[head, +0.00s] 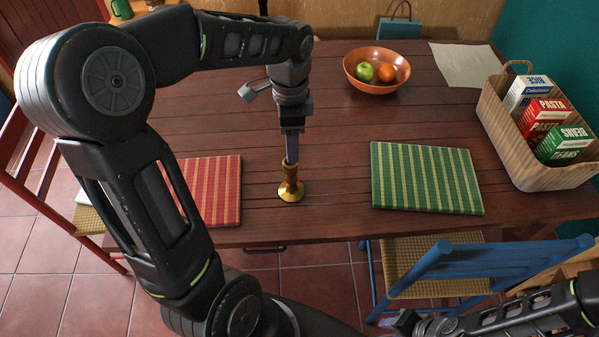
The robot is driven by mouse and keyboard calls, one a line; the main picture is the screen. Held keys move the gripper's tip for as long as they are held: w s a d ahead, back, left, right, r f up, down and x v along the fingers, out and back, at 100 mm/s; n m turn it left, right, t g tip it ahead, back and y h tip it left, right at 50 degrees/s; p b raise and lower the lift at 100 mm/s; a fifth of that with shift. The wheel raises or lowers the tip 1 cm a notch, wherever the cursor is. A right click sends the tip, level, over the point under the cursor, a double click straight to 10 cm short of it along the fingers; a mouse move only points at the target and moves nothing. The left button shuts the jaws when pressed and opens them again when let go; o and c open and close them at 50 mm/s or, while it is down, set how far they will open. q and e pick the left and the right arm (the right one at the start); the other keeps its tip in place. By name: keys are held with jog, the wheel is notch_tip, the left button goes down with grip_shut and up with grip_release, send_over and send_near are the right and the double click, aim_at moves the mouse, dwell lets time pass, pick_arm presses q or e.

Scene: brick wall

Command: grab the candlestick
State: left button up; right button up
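A brass candlestick (291,187) stands upright on the wooden table near its front edge, between the red and green mats. My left gripper (291,158) points down from above at the top of the candlestick. Its fingers overlap the candlestick's upper end in the head view, and I cannot tell whether they are closed on it. My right gripper (402,322) is low at the bottom right, in front of the table and near the blue chair; its fingers are too small and dark to read.
A red striped mat (212,190) lies left and a green striped mat (425,178) right on the table (330,130). A fruit bowl (372,86) stands behind. A basket of boxes (497,123) is at right. A blue chair (470,262) stands in front.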

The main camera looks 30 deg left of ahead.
aim_at(291, 178)
pick_arm(q)
jog(key=shift+s+f, duration=0.2)
jog(key=shift+f, duration=1.1)
notch_tip(291, 178, down, 5)
jog(key=shift+f+p, duration=0.1)
jog(key=shift+p, duration=0.5)
jog(key=shift+c, duration=0.3)
grip_shut()
dwell(0.6)
